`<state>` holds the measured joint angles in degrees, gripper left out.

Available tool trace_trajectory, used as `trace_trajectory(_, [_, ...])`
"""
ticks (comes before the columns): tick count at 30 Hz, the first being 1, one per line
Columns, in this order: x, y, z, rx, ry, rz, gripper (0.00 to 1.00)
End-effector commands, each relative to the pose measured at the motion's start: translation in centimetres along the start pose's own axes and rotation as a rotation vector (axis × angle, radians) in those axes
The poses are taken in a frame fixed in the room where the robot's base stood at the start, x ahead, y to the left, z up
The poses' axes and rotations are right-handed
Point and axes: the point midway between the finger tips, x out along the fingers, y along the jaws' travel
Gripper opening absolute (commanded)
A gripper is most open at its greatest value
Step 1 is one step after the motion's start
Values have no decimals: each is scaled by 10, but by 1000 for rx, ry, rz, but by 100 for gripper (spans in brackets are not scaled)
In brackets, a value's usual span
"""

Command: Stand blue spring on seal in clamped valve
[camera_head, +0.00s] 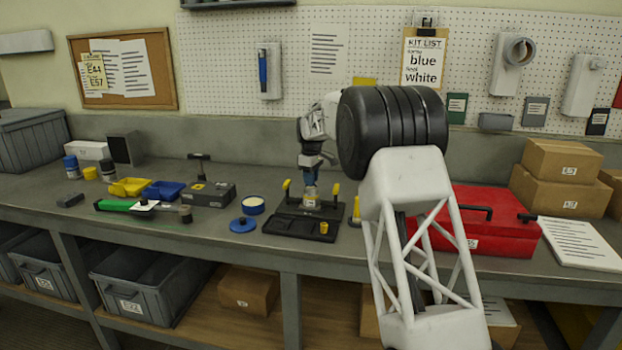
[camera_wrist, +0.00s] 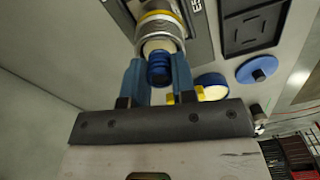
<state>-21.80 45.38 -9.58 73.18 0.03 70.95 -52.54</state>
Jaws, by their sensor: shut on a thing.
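The clamped valve (camera_head: 311,196) stands upright in a black fixture (camera_head: 325,210). It also shows in the wrist view as a metal cylinder with a yellow ring (camera_wrist: 160,19). My gripper (camera_head: 311,179) is directly above the valve. In the wrist view my gripper (camera_wrist: 157,72) has its blue fingers closed on the blue spring (camera_wrist: 158,70). A white round part (camera_wrist: 158,45), seemingly the seal, shows at the valve's mouth, beside the spring's far end. I cannot tell whether the spring touches it. The spring is not clear in the head view.
A blue round lid (camera_head: 242,225) and a round container with pale contents (camera_head: 253,205) lie left of the fixture. Yellow (camera_head: 130,187) and blue (camera_head: 163,190) bins are farther left. A red toolbox (camera_head: 480,222) is at the right. The kit list (camera_head: 424,60) reads blue and white.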

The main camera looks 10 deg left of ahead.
Motion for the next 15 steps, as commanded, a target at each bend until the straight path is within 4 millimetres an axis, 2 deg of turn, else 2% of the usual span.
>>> trace_trajectory(15, [4,0,0,0,0,1,2])
